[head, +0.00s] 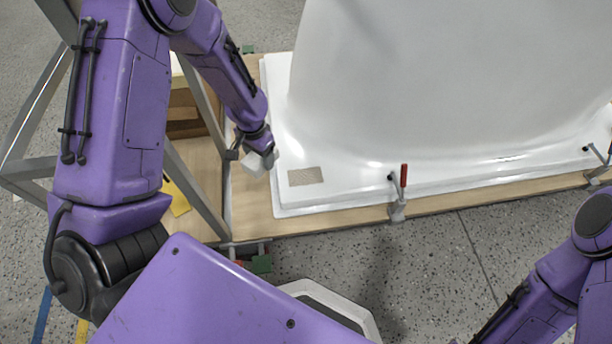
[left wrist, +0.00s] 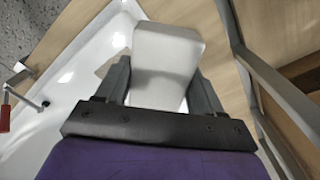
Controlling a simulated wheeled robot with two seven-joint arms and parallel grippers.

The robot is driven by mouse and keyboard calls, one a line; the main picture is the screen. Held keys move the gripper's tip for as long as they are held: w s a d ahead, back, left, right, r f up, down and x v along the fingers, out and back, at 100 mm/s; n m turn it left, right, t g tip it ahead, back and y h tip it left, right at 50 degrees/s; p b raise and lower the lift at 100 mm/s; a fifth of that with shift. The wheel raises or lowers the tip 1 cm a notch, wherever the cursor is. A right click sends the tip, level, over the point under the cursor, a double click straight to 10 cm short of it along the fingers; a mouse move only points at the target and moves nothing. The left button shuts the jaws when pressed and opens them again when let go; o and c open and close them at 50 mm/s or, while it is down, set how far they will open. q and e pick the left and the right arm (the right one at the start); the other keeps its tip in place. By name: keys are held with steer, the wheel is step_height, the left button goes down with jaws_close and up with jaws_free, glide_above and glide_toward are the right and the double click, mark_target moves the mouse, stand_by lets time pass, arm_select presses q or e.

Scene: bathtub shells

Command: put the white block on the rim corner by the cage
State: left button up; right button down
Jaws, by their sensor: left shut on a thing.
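The white block (head: 258,164) is in my left gripper (head: 262,158), beside the left edge of the white tub shell's rim (head: 340,188). In the left wrist view, the block (left wrist: 166,62) sits between both fingers of the gripper (left wrist: 160,85), which is shut on it. The wooden board lies below it, with the rim to its left. A tan patch (head: 305,176) marks the near left rim corner. The grey metal cage (head: 198,190) stands left of the block. My right gripper is out of view; only part of that arm shows at the lower right.
A red-handled clamp (head: 398,195) grips the near rim edge, and another clamp (head: 598,165) stands at the far right. Wooden boxes (head: 185,112) and a yellow piece (head: 177,197) are by the cage bars. The speckled floor in front is mostly clear.

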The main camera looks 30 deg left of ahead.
arm_select(q)
steer(key=w+d+f+b, duration=0.3)
steer(key=w+d+f, duration=0.1)
steer(key=w+d, duration=0.1)
steer(key=b, duration=0.3)
glide_above(305, 176)
steer(key=f, duration=0.4)
steer(key=shift+s+a+f, duration=0.25)
steer(key=shift+s+f, duration=0.05)
steer(key=shift+s, duration=0.05)
steer(key=shift+w+d+f, duration=0.15)
steer(key=shift+f, duration=0.1)
steer(key=f+b, duration=0.1)
steer(key=f, duration=0.1)
steer(key=f+b, duration=0.1)
steer(key=shift+w+d+f, duration=0.2)
steer(key=shift+f, duration=0.2)
steer(key=shift+r, duration=0.25)
steer(key=o, duration=1)
steer(key=shift+f, duration=0.2)
